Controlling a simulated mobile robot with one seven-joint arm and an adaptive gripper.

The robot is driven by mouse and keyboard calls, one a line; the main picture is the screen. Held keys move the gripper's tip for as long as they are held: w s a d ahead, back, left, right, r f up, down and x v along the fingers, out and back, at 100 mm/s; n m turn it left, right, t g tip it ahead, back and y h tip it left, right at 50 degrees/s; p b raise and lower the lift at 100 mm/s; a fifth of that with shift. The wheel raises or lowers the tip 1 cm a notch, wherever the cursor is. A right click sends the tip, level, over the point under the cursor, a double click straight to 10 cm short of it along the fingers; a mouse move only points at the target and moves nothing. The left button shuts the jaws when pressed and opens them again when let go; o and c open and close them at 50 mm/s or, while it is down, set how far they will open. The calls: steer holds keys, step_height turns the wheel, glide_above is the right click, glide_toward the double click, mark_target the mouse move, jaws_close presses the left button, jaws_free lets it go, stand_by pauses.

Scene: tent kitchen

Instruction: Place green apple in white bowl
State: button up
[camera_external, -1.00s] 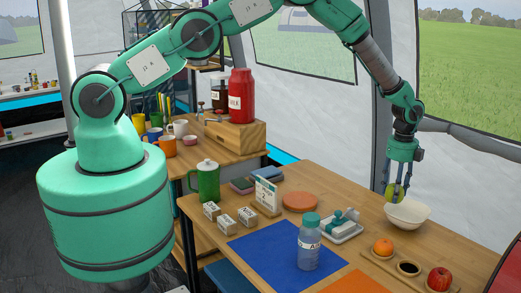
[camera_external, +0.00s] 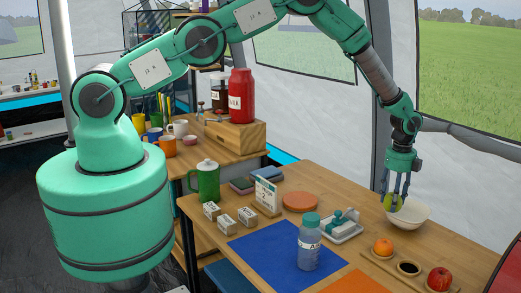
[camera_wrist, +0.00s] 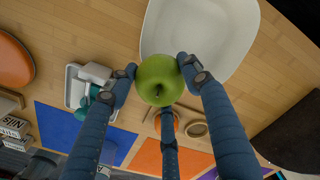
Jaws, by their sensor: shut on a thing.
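The green apple (camera_wrist: 160,80) is held between the fingertips of my gripper (camera_wrist: 158,86). In the external view the green apple (camera_external: 391,202) shows between the fingers of my gripper (camera_external: 394,198), at the left rim of the white bowl (camera_external: 417,214). The white bowl also shows in the wrist view (camera_wrist: 207,25), just above the apple in the picture and partly overlapped by it. The visible part of the bowl looks empty. I cannot tell whether the apple touches the bowl's rim.
An orange (camera_external: 383,246) and a red apple (camera_external: 439,278) sit on a wooden holder in front of the bowl. A butter dish (camera_external: 342,229) stands to the left. A bottle (camera_external: 309,245) stands on a blue mat (camera_external: 262,250).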

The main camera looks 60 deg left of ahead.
steer(key=shift+f+b, duration=0.4)
steer(key=shift+f, duration=0.1)
steer(key=o, duration=1.2)
steer(key=shift+r, duration=0.15)
steer(key=shift+r+p, duration=0.4)
steer(key=shift+r, duration=0.25)
step_height(320, 180, up, 11)
steer(key=shift+r, duration=0.2)
